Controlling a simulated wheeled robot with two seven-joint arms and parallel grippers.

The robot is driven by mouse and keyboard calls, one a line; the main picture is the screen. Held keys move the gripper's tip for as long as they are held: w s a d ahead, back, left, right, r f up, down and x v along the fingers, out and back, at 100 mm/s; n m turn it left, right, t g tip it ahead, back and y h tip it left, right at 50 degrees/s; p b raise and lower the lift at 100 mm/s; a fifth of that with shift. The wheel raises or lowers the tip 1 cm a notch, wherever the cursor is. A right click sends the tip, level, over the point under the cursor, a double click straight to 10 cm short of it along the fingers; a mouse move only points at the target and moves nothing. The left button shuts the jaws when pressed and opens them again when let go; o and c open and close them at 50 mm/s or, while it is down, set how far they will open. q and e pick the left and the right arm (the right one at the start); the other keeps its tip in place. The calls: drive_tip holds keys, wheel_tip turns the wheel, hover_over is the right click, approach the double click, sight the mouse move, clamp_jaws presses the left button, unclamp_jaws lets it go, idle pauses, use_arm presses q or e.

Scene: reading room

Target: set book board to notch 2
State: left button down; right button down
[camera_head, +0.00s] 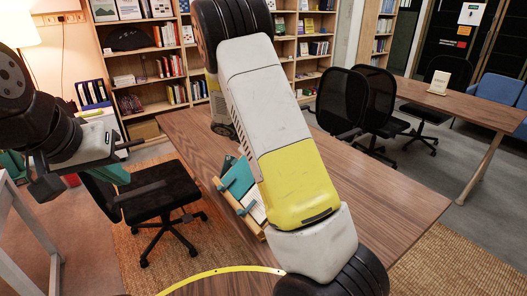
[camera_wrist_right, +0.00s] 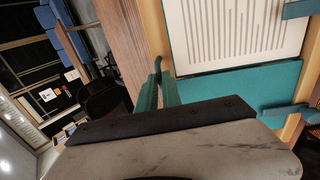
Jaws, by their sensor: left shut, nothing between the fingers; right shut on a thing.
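The book board (camera_head: 249,222) stands on the table, a tilted wooden frame with teal parts, partly hidden behind my right arm. In the right wrist view its wooden side (camera_wrist_right: 153,28), teal ledge (camera_wrist_right: 235,88) and a printed page (camera_wrist_right: 240,32) fill the upper right. My right gripper (camera_wrist_right: 160,78) is shut at the board's side edge, by a small dark part; the exact grip is hard to make out. Its fingers are hidden in the head view. My left gripper (camera_head: 115,174) is shut and empty at the left, over the chair, apart from the board. The notches cannot be made out.
The wooden table (camera_head: 400,200) is bare to the right of my arm. A black office chair (camera_head: 160,190) stands at its left side. Bookshelves (camera_head: 150,65) line the back. A second table (camera_head: 465,108) with a small sign and black chairs stands at the right.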

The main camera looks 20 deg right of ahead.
drive_tip(key=shift+s+a, duration=0.2)
drive_tip(key=shift+a, duration=0.5)
drive_tip(key=c, duration=1.5)
unclamp_jaws()
drive_tip(key=shift+c, duration=0.2)
drive_tip(key=shift+r, duration=0.1)
drive_tip(key=shift+r, duration=0.2)
drive_tip(key=v, duration=0.7)
drive_tip(key=shift+s+a, duration=0.1)
drive_tip(key=shift+a, duration=0.1)
